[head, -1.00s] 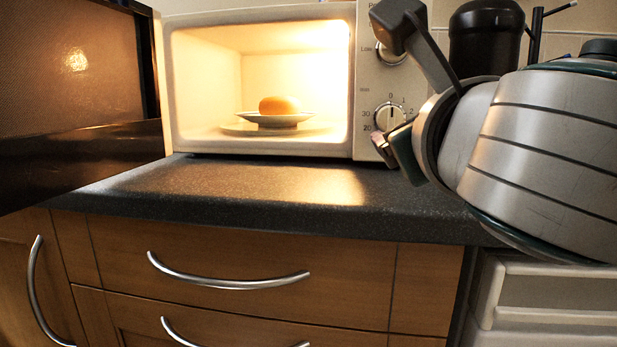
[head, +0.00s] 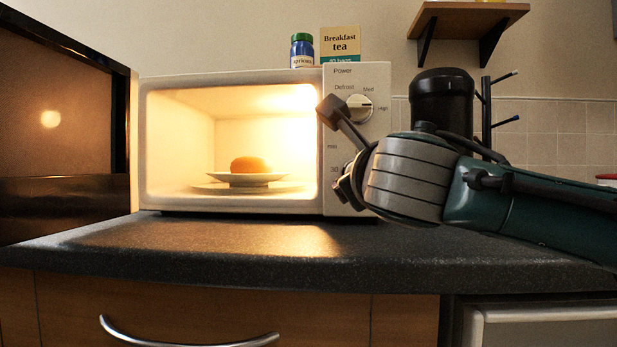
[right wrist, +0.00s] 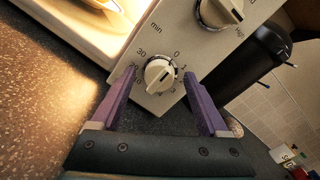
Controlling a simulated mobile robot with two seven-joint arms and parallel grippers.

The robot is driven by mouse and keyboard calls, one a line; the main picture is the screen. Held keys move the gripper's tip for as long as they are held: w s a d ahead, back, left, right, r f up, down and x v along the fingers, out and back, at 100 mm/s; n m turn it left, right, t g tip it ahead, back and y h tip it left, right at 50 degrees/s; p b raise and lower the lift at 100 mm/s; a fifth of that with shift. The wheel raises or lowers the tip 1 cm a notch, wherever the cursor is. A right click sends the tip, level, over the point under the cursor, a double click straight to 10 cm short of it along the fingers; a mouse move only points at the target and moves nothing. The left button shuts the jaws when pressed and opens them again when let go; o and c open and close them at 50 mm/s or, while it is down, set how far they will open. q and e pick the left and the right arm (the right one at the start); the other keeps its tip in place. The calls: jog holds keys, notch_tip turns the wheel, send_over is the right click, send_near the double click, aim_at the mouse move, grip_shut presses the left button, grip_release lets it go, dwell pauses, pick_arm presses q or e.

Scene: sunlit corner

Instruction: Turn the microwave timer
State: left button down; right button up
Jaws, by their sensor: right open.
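The white microwave (head: 235,79) stands on the dark counter, lit inside, with its dark door (head: 55,130) swung open at the left. Its timer knob (right wrist: 160,74), low on the control panel, shows between my right fingers in the right wrist view. The numbers 0 and 30 show beside it; its exact setting is hard to read. My right gripper (right wrist: 159,76) is open, one purple finger on each side of the knob; I cannot tell whether they touch it. In the head view my right gripper (head: 342,192) largely hides the timer. My left gripper is out of view.
The power knob (head: 359,107) sits above the timer. A bun (head: 250,165) on a plate is inside the microwave. A blue jar (head: 302,50) and a tea box (head: 340,45) stand on top. A black canister (head: 441,100) stands behind my right arm. The counter front (head: 230,240) is clear.

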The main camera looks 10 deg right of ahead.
grip_shut()
dwell(0.6)
